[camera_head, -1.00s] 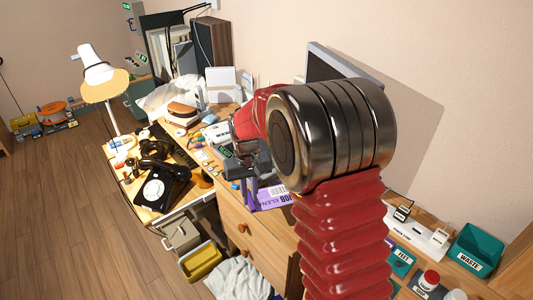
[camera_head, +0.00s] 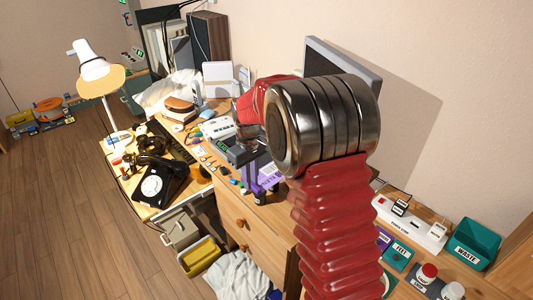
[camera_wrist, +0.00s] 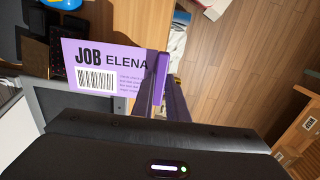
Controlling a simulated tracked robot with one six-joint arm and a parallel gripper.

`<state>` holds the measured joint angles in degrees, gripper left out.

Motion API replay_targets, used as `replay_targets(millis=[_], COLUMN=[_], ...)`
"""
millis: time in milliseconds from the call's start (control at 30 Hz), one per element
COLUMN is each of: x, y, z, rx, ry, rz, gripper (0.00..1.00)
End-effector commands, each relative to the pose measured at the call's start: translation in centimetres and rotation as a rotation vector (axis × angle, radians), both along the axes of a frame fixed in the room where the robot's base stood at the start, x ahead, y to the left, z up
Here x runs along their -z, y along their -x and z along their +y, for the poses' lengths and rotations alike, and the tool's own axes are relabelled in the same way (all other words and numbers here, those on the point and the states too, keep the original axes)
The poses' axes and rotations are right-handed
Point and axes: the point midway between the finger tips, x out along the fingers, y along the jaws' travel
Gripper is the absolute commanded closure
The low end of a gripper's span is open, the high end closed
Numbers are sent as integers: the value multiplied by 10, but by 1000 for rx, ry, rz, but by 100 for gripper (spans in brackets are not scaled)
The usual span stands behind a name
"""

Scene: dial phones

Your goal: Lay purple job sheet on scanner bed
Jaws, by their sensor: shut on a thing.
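The purple job sheet (camera_wrist: 108,62) reads "JOB ELENA" above a barcode and shows at the upper left of the wrist view. My gripper (camera_wrist: 164,75) is shut on its right edge, with the rest of the sheet sticking out to the left. In the head view the sheet (camera_head: 266,172) is partly behind my arm, above the desk's front edge, with my gripper (camera_head: 258,183) at it. A grey-framed flat device (camera_wrist: 75,99) lies below and left of the sheet in the wrist view; I cannot tell whether it is the scanner.
A black dial phone (camera_head: 155,184), a lamp (camera_head: 96,72) and small loose items crowd the desk's left part. A power strip (camera_head: 408,224), a teal waste bin (camera_head: 474,243) and small pots stand at the right. Wooden drawers (camera_head: 240,222) are below.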

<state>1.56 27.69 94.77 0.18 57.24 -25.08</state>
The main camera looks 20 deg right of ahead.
Motion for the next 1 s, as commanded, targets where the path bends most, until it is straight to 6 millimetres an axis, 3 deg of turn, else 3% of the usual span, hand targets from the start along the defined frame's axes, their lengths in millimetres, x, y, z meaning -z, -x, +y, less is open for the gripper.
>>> replay_targets(millis=[1000], x=[-7], y=[-84], z=[-66], rx=[-1217], ry=[10], rz=[-19], gripper=[100])
